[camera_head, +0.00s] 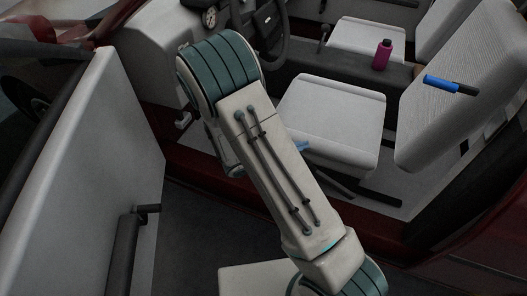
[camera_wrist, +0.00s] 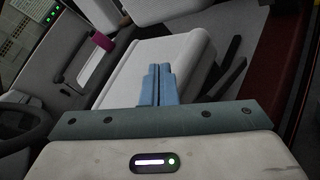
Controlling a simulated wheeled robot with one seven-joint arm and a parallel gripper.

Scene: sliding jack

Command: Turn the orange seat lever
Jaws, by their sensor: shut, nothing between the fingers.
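No orange lever shows in either view. Dark bar-like parts (camera_head: 350,188) lie along the door side of the near seat's base, and dark bars also show beside the seat in the wrist view (camera_wrist: 229,76). The near seat has a pale cushion (camera_head: 335,115), also seen in the wrist view (camera_wrist: 178,55). My gripper (camera_wrist: 159,70) has two blue fingers pressed together, shut and empty, in front of the cushion. In the head view only a blue bit of my gripper (camera_head: 302,146) shows past my arm, at the cushion's near edge. My arm hides part of the seat's front.
The open door (camera_head: 80,170) stands at the left. A steering wheel (camera_head: 268,30) is beyond my arm. A magenta bottle (camera_head: 382,55) stands on the centre console. A blue and black object (camera_head: 450,84) is at the near backrest (camera_head: 440,120). The dark floor by the sill looks clear.

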